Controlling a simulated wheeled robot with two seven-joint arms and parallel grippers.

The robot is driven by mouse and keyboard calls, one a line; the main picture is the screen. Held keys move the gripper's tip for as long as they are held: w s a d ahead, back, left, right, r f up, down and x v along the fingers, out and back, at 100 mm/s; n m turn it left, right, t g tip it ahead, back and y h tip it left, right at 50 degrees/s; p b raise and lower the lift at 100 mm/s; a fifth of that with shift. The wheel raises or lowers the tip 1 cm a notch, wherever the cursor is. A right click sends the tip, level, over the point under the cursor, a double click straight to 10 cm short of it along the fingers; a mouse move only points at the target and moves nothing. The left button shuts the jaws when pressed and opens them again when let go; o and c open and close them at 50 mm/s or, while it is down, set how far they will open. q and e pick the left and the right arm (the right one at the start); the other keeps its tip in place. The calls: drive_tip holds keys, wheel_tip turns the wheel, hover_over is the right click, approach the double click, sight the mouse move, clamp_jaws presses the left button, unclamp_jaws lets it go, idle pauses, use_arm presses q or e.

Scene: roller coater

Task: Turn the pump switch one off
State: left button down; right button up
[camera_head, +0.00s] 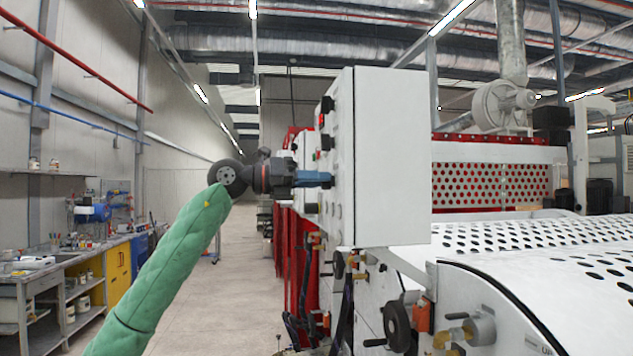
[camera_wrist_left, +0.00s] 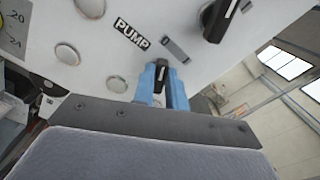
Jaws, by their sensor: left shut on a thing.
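The control panel (camera_head: 343,150) is a white box with knobs and buttons on its left-facing side. My left gripper (camera_head: 322,179), with blue fingers, reaches this face from the left in the head view. In the left wrist view, the blue fingers of my left gripper (camera_wrist_left: 164,82) are shut on a small black switch knob (camera_wrist_left: 161,68) on the white panel face. A black label reading PUMP (camera_wrist_left: 132,33) is close to this knob. The fingers hide part of the knob's sides. My right gripper is in neither view.
A larger black rotary switch (camera_wrist_left: 220,18) and several round buttons sit near the held knob. Below the panel are a black handwheel (camera_head: 397,326) and pipes. A perforated white cover (camera_head: 520,238) lies to the right. A workbench (camera_head: 45,270) stands left; the aisle floor (camera_head: 235,290) is clear.

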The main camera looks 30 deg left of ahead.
use_arm(q)
drive_tip(key=shift+a+r, duration=0.1)
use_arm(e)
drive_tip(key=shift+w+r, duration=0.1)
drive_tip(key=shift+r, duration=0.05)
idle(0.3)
use_arm(q)
drive_tip(key=c, duration=1.4)
unclamp_jaws()
drive_tip(key=shift+c, duration=0.2)
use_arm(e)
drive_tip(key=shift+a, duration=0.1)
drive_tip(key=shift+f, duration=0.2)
